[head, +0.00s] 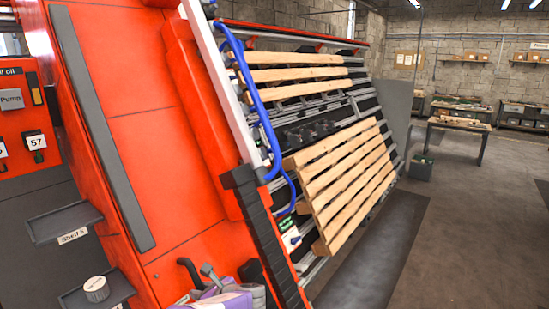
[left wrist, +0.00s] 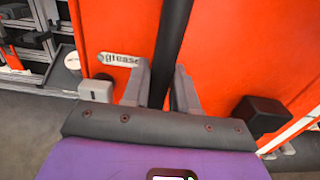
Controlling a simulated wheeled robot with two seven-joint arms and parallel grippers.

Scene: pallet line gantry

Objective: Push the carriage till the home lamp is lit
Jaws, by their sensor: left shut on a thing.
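My left gripper (head: 207,280), on a purple wrist, is low in the head view in front of the orange machine. In the left wrist view its grey fingers (left wrist: 160,98) are shut on a black upright bar (left wrist: 173,45) standing before an orange panel. In the head view a black curved handle (head: 188,268) shows beside the gripper. A dark block unit (head: 308,132) sits on the sloping rails between the pallets; I cannot tell whether it is the carriage. No lamp marked home is readable. Small green marks show near a white box (head: 291,240). My right gripper is not in view.
The orange machine (head: 150,130) fills the left side, with dark shelves (head: 62,222) on its front. Wooden slatted pallets (head: 345,180) lean on the rails. A blue hose (head: 262,105) hangs by a white column. Grey floor is open at the right.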

